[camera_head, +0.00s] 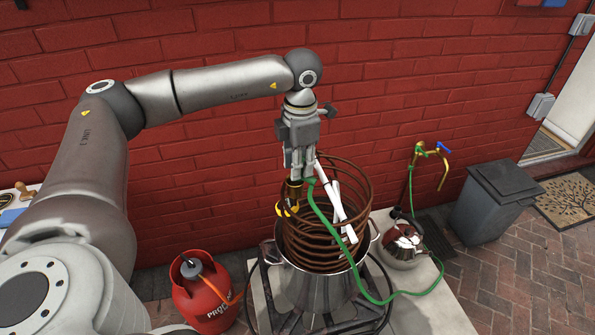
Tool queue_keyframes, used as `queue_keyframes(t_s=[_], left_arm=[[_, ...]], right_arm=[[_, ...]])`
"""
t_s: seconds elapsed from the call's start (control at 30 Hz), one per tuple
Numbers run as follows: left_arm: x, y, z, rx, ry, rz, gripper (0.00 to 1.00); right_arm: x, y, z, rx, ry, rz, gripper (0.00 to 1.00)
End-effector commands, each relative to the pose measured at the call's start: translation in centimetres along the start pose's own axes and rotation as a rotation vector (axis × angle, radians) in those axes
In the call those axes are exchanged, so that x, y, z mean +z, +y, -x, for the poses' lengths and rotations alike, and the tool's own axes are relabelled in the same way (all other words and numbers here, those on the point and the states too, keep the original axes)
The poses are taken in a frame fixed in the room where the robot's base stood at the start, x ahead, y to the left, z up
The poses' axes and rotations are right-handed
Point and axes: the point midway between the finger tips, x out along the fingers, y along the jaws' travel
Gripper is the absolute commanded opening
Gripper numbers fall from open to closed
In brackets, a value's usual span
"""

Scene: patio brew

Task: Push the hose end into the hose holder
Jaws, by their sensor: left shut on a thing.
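My left gripper (299,174) points down over the pot, at the upper left of a brown metal coil. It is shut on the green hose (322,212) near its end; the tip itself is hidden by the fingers. A dark and yellow piece (294,190) sits at the coil right under the fingers. It may be the hose holder, but I cannot tell for sure. I cannot tell whether the hose end touches it. My right gripper is not in view.
The coil (345,254) stands in a steel pot (310,291) on a burner. White sticks (337,208) lean at the coil. The hose runs past a kettle (402,244) to a brass tap (432,151). A red gas bottle (204,295) and grey bin (492,207) flank these.

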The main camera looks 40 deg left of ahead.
Motion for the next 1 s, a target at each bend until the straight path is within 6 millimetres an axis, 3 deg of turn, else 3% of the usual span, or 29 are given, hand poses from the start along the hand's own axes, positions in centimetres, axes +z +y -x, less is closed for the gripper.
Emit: queue_keyframes(t_s=[0.5, 1.0], left_arm=[[0.2, 0.5, 8.8, 0.003, -0.006, 0.000, 0.00], [0.1, 0.8, 13.7, 0.001, -0.004, -0.001, 0.00]], right_arm=[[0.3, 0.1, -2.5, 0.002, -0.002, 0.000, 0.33], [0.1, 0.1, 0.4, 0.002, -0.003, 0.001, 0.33]])
